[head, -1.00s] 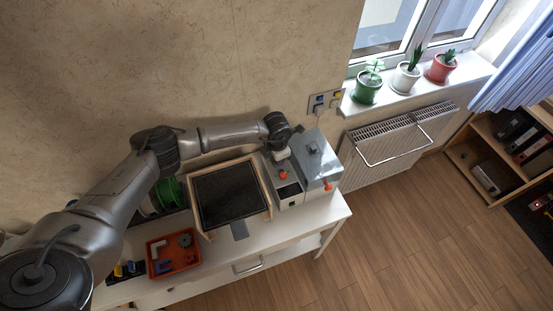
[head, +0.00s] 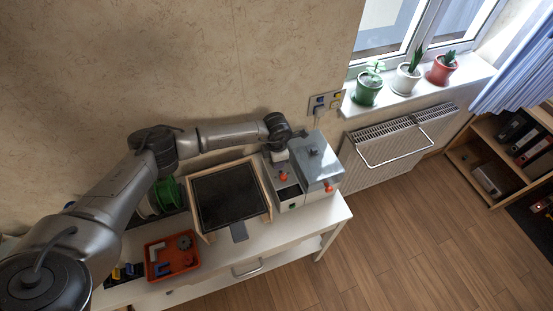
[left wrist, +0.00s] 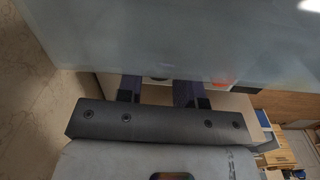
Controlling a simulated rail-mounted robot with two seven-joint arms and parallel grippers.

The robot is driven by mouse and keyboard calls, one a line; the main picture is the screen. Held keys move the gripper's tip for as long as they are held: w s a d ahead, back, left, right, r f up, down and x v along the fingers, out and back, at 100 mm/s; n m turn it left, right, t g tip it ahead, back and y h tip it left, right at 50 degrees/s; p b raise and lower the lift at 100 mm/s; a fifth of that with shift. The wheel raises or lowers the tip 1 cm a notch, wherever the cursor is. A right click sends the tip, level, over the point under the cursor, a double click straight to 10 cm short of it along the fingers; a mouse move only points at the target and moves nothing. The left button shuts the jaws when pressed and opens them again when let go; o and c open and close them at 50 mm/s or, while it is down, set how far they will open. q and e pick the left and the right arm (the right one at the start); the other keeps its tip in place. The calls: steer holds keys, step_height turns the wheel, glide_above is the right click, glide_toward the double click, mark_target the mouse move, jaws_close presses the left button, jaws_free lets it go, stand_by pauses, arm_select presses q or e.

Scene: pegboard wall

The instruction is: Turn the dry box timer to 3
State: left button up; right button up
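The dry box (head: 318,166), a pale box with a clear bluish lid, stands at the right end of the white table. An orange-red knob (head: 283,175) is on its left part, near a small dark panel (head: 290,192), and another orange-red spot (head: 329,187) is on its front. I cannot read any timer marks. My left gripper (head: 281,164) points down just behind the left knob. In the left wrist view its two fingers (left wrist: 158,92) are apart, with a dark rounded part (left wrist: 158,78) beyond them and an orange-red patch (left wrist: 222,84) to the right. My right gripper is not in view.
A wood-framed black plate (head: 231,194) stands left of the dry box. An orange tray (head: 172,256) of small parts and a green spool (head: 167,193) are farther left. The wall with a socket panel (head: 325,102) is close behind.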

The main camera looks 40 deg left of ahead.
arm_select(q)
steer(key=o, duration=0.3)
steer(key=shift+s+d+r+p, duration=0.1)
steer(key=shift+r+p, duration=0.2)
steer(key=shift+r, duration=6.6)
